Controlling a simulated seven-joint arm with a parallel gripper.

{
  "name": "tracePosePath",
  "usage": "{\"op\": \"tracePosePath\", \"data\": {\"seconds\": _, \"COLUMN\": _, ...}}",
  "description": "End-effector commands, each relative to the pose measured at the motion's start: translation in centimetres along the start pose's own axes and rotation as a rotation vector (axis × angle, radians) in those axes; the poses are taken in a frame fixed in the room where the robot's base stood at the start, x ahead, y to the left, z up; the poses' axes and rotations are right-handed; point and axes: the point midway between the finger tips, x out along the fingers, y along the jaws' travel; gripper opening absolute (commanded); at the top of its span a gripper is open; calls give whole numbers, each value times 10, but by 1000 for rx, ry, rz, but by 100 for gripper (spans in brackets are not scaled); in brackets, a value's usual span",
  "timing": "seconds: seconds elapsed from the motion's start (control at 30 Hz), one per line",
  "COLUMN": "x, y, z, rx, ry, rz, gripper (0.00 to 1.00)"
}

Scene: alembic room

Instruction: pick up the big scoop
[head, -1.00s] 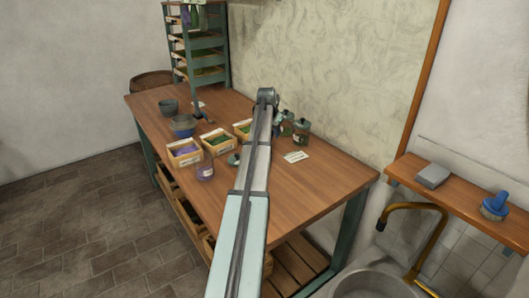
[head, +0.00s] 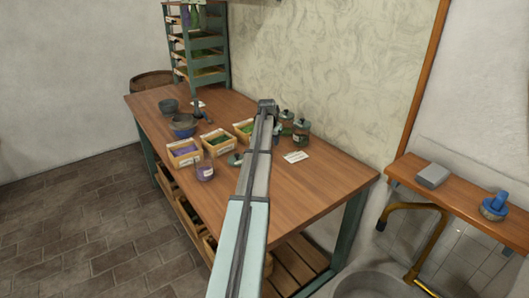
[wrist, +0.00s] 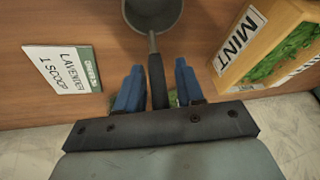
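A scoop with a round grey bowl (wrist: 153,14) and a dark handle lies on the wooden table in the wrist view. In the head view, the bowl (head: 235,160) shows beside my arm, in front of the crates. My gripper (wrist: 157,73) is open. Its two blue fingers stand on either side of the handle, with a visible gap on each side. The far end of the handle is hidden under the gripper body.
A mint crate (wrist: 262,45) stands close to the right finger in the wrist view. A lavender card (wrist: 62,70) lies to the left. The table's right end (head: 325,180) is clear.

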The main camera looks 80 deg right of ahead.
Motion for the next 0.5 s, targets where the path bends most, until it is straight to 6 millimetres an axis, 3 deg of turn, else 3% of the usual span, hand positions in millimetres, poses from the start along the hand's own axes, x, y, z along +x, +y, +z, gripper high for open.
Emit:
{"op": "tracePosePath", "data": {"seconds": 0.37, "x": 0, "y": 0, "z": 0, "rx": 0, "ry": 0, "rz": 0, "gripper": 1}}
{"op": "tracePosePath", "data": {"seconds": 0.5, "x": 0, "y": 0, "z": 0, "rx": 0, "ry": 0, "rz": 0, "gripper": 0}}
